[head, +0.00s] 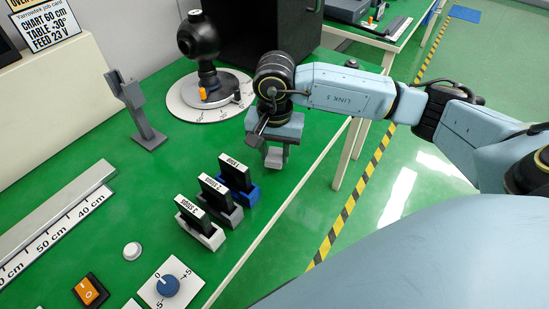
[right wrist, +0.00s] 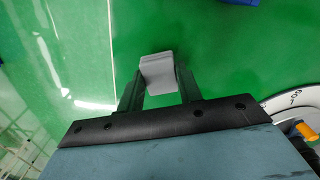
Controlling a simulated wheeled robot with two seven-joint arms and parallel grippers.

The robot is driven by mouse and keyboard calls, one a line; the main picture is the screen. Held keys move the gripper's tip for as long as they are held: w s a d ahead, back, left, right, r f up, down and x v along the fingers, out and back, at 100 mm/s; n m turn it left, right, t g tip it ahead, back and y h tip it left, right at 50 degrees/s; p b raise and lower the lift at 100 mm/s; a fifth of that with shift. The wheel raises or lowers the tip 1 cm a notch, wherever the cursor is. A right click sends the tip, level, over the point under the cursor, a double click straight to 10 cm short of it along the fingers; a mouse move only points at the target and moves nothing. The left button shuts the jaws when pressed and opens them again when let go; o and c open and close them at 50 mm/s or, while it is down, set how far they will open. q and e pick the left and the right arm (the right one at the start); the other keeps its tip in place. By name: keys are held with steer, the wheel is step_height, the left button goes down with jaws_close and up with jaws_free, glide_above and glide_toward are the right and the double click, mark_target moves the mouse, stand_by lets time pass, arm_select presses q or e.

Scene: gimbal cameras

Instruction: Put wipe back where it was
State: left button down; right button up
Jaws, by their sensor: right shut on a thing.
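The wipe is a small light-grey block (head: 273,160). My right gripper (head: 276,149) is shut on it, above the right part of the green bench near its front edge. In the right wrist view the wipe (right wrist: 157,71) sits between the two dark fingers of the gripper (right wrist: 159,90), with green bench surface behind it. I cannot tell how high the wipe is above the bench. My left gripper is not in view.
Three holders with black labelled blocks stand nearby: blue (head: 238,181), grey (head: 220,203) and white (head: 200,228). A round dial base (head: 190,105) with a black gimbal camera (head: 199,40) is behind. A grey stand (head: 135,110) is left. Bare bench lies between.

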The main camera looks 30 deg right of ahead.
mark_target(275, 155)
step_height(275, 155, down, 2)
steer(key=shift+f, duration=0.2)
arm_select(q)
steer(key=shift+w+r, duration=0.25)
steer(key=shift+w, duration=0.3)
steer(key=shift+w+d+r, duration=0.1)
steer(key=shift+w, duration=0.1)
arm_select(e)
steer(key=o, duration=1.2)
steer(key=shift+r, duration=0.2)
arm_select(q)
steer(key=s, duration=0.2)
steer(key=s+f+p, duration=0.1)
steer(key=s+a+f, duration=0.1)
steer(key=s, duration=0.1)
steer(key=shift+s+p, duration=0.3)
steer(key=shift+p, duration=0.05)
arm_select(e)
step_height(275, 155, up, 12)
steer(key=shift+f, duration=0.15)
